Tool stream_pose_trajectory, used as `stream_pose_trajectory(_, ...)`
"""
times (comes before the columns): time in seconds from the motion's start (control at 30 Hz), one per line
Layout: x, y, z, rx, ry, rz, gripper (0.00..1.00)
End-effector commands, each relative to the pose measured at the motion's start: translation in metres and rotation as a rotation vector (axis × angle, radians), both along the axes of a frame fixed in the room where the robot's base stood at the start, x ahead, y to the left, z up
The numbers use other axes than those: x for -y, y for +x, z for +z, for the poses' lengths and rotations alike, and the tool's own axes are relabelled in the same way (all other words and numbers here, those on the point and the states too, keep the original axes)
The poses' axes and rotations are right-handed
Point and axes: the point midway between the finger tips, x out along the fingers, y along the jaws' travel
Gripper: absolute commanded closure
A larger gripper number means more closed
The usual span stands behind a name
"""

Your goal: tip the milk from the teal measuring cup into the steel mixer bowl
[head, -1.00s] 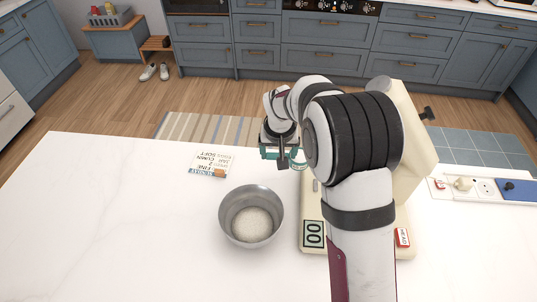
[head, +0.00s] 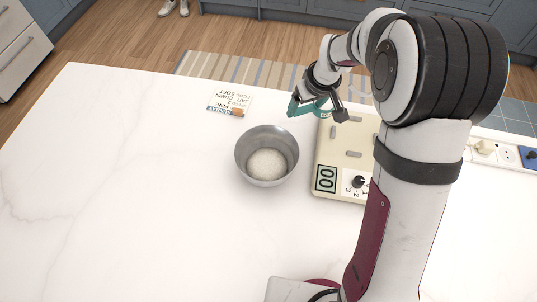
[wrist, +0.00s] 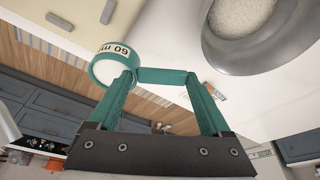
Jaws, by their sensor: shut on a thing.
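The steel mixer bowl (head: 244,152) stands upright on the white counter, with a pale grainy heap at its bottom. It also shows at the upper right of the wrist view (wrist: 232,55). My gripper (wrist: 163,78) has teal fingers and is shut on the teal measuring cup (wrist: 112,60) by its handle. The cup carries a label reading 60 and hangs at the left finger's tip, apart from the bowl. In the head view my gripper (head: 308,108) is above and right of the bowl, behind it.
The cream mixer base (head: 332,150) with a display and dial stands right of the bowl, partly behind my arm. A printed packet (head: 231,102) lies behind the bowl. A power strip (head: 508,154) is at the right. The counter's left side is clear.

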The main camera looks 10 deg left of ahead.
Motion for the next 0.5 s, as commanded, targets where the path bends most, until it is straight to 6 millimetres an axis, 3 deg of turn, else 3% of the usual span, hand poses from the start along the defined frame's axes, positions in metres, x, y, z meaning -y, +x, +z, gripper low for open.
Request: stream_pose_trajectory(0.5, 0.001, -0.062, -0.001, 0.0, 0.002, 0.916, 0.95)
